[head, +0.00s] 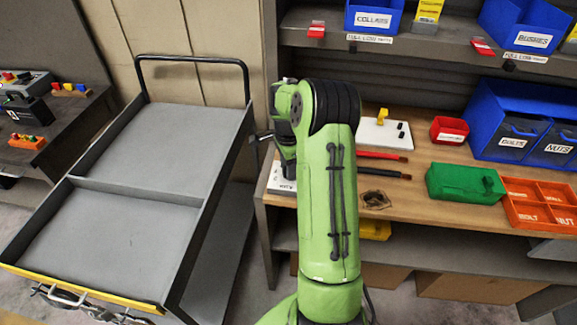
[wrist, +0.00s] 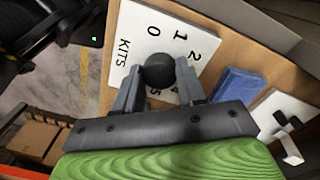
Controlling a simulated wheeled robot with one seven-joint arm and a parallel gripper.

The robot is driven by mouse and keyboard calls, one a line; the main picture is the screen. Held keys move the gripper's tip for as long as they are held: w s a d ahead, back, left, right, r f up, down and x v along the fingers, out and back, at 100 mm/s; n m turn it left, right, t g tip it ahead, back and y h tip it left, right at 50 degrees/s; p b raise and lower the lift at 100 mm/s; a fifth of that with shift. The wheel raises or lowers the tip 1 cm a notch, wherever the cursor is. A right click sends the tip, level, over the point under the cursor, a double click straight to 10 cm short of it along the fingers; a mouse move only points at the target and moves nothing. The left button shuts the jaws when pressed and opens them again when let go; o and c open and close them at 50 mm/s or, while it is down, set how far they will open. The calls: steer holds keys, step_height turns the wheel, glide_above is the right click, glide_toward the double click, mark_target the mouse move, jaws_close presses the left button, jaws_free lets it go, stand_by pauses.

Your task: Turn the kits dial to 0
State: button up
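The kits dial is a round black knob (wrist: 158,71) on a white plate (wrist: 134,38) marked KITS. The plate shows 0, 1 and 2, and further digits lie partly behind my gripper. In the wrist view, my gripper (wrist: 159,72) has one finger on each side of the knob, with the tips very close to it. Whether both fingers press on it cannot be made out. No pointer mark shows on the knob, so its setting is unclear. In the head view, my gripper is mostly hidden by my arm, above the plate (head: 277,180) at the bench's left end.
A grey cart (head: 150,150) stands left of the bench (head: 425,165). Red and black rods (head: 384,155) and a white board (head: 384,134) lie right of my arm. A green case (head: 463,184), orange tray (head: 540,203) and blue bins (head: 520,125) stand farther right. A shelf overhangs the back.

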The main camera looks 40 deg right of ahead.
steer(key=shift+c, duration=1)
steer(key=shift+n, duration=0.3)
steer(key=n, duration=0.3)
steer(key=shift+r+n+p, duration=0.1)
steer(key=shift+n+p, duration=0.2)
steer(key=n, duration=0.3)
steer(key=shift+n, duration=0.3)
steer(key=n, duration=0.3)
steer(key=shift+n, duration=0.4)
steer(key=shift+n+p, duration=0.3)
steer(key=shift+n, duration=1.8)
steer(key=o, duration=1.1)
steer(key=shift+c, duration=0.2)
